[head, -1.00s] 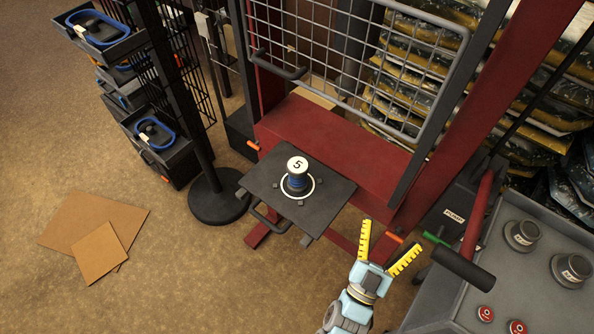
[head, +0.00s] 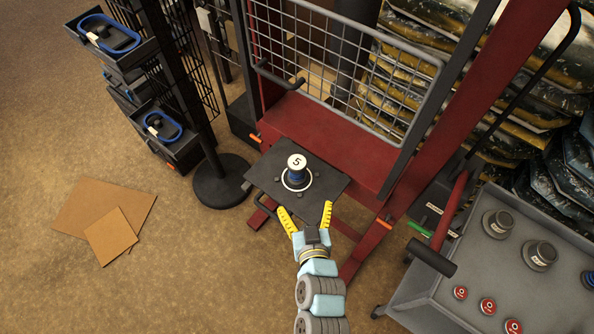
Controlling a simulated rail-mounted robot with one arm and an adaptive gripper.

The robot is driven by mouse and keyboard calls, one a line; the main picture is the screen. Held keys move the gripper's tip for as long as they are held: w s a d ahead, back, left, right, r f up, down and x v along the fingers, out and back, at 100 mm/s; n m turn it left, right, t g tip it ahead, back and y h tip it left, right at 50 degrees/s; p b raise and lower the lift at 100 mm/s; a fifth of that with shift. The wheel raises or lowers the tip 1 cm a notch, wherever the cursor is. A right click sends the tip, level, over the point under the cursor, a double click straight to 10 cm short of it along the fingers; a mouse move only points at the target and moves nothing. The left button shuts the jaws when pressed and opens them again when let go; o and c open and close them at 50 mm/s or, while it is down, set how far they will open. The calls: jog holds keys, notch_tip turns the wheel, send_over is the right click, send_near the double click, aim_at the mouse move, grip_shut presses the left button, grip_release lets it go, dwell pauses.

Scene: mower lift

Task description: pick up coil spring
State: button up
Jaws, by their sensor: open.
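A small blue piece (head: 296,175) that may be the coil spring stands upright on a black square plate (head: 325,188) of the red lift. It has a white cap marked 5 on top and a white ring around its foot. Turns of a coil are too small to make out. My gripper (head: 304,208), with yellow fingers, is open and empty. It appears in front of the blue piece, near the plate's front edge, with clear space between them. The fingers point toward the plate, spread to either side. Their height relative to the plate is hard to tell.
The red lift frame (head: 318,124) with a wire mesh guard (head: 350,60) rises behind the plate. A grey cart (head: 440,290) with round weights and red discs stands at the right. A black round stand base (head: 222,182) and cardboard sheets (head: 95,208) are on the left floor.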

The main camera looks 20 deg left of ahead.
jog(key=b, duration=0.3)
send_near(297, 165)
jog(key=x, duration=0.5)
jog(key=shift+s, duration=0.1)
jog(key=shift+p+x, duration=0.55)
jog(key=shift+x, duration=2.6)
jog(key=shift+d, duration=0.1)
jog(key=c, duration=1.4)
